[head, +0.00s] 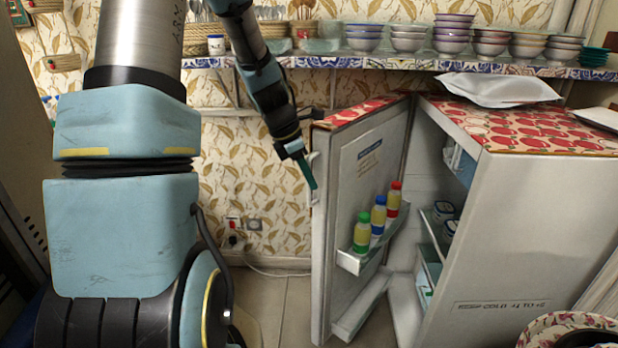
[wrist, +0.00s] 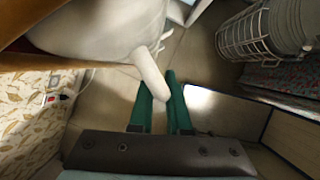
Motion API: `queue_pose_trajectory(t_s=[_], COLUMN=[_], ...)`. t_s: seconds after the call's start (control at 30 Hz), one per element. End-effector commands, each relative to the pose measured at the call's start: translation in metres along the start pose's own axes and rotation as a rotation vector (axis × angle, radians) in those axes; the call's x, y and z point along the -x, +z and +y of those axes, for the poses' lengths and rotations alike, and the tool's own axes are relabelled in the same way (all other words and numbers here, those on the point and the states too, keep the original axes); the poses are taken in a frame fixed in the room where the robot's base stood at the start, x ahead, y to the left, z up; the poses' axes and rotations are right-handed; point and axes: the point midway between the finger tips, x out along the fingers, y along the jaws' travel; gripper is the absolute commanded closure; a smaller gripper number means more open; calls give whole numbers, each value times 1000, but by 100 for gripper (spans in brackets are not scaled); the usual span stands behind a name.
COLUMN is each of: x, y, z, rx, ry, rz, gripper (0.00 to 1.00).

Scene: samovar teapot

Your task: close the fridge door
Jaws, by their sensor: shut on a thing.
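The fridge (head: 540,205) stands at the right of the head view, with a red apple-patterned cover on top. Its door (head: 345,215) is swung wide open to the left, showing the inner side. My gripper (head: 312,184) is at the door's free left edge, by the pale handle (head: 316,172). In the wrist view my green fingers are closed on a pale rounded bar (wrist: 151,72), which looks like the handle. The contact is small in the head view.
Three bottles (head: 378,215) stand in the door's shelf. Containers (head: 443,212) sit inside the fridge. A bowl-laden shelf (head: 390,65) runs above. A white packet (head: 498,89) lies on the fridge top. A cable (head: 262,268) runs along the wall. Bare floor (head: 275,300) lies left of the door.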

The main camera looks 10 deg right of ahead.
Motion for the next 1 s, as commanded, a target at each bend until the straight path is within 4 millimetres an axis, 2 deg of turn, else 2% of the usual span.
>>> queue_pose_trajectory(t_s=[0.27, 0.47, 0.57, 0.77, 1.0], x=[0, -2, -5, -14, -29], y=[0, 7, 14, 38, 80], z=[-1, -12, -24, -60, -112], rx=[1, 18, 37, 103, 210], ry=[0, 5, 13, 41, 84], rz=[0, 0, 0, 1, 1], gripper=[100, 100, 100, 100, 100])
